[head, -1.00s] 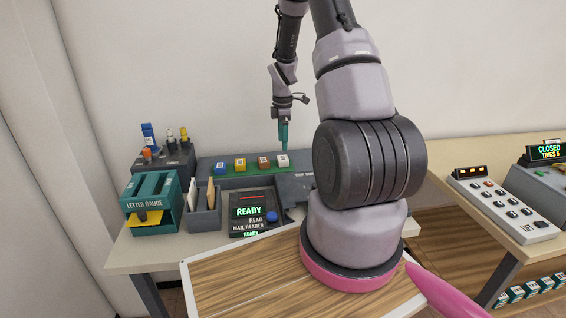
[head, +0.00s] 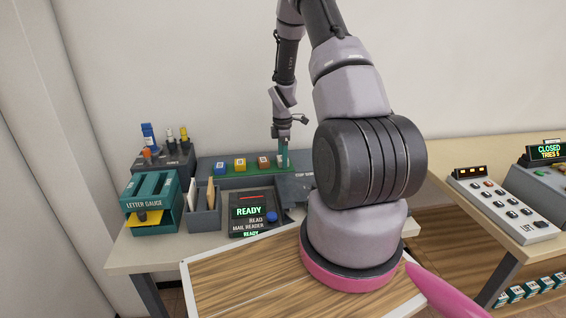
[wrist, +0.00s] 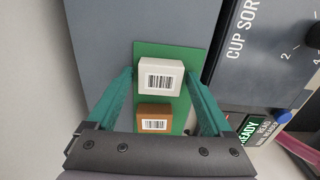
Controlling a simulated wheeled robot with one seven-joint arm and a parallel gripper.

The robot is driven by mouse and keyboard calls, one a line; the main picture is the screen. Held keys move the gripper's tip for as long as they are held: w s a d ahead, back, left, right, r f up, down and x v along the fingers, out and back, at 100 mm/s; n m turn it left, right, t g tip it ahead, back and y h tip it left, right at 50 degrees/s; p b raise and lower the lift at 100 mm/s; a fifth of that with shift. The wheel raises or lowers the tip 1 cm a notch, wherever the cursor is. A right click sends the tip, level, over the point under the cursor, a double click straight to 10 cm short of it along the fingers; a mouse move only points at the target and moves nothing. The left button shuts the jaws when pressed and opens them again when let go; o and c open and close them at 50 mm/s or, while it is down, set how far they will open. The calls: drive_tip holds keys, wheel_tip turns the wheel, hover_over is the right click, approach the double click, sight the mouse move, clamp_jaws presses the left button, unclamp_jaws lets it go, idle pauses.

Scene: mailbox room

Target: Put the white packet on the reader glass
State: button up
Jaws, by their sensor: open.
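The white packet (wrist: 160,76) is a small box with a barcode on top, on a green strip (wrist: 146,48) in the wrist view. My gripper (wrist: 160,82) is open, with one teal finger on either side of the packet and gaps visible between. In the head view my gripper (head: 281,158) is low at the strip's right end and mostly hides the white packet. The dark mail reader (head: 249,222) stands in front of the strip, showing READY and a red line near its top. I cannot clearly make out its glass.
A brown packet (wrist: 153,117) sits close to the white one. Yellow (head: 240,164) and blue (head: 220,167) packets are further left. An envelope holder (head: 204,218), a letter gauge (head: 150,205) and a grey cup sorter (head: 297,187) surround the reader.

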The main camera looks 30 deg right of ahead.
drive_tip(key=c, duration=1.2)
drive_tip(key=shift+r, duration=2.35)
drive_tip(key=shift+c, duration=0.2)
drive_tip(key=shift+a, duration=0.1)
